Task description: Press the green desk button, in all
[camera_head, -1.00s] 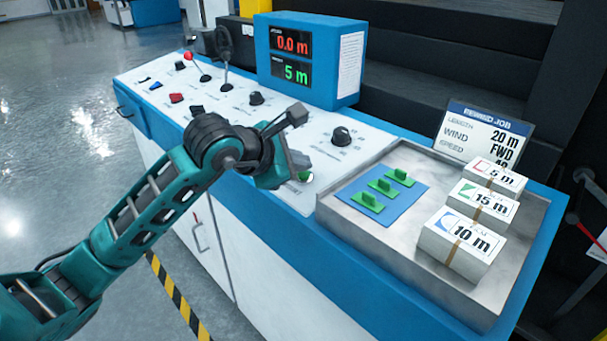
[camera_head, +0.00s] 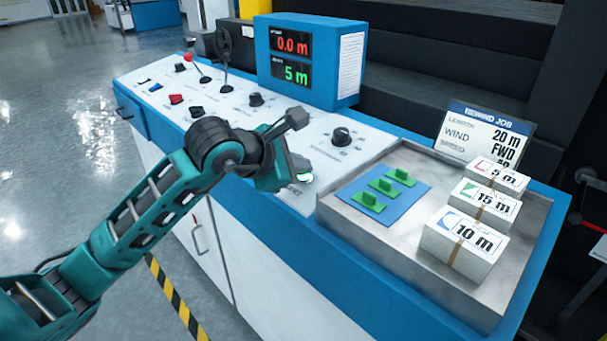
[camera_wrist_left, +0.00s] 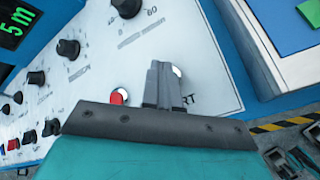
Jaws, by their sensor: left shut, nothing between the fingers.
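The green desk button (camera_head: 305,177) sits on the white control panel (camera_head: 318,157) at its front right, and only part of it shows. My left gripper (camera_head: 302,167) is shut and empty, with its fingertips right over the button and hiding part of it. In the left wrist view the shut fingers (camera_wrist_left: 164,86) point at the panel beside a printed label ending in "RT". A pale rim shows just behind the fingertips there. I cannot tell whether the tips touch the button. My right gripper is not in view.
A blue display box (camera_head: 310,60) reads 0.0 m and 5 m. Several knobs, switches and a red-topped lever (camera_head: 188,57) stand on the panel. A metal tray (camera_head: 405,250) to the right holds a blue mat with green pieces and labelled stacks. A job card (camera_head: 486,133) stands behind it.

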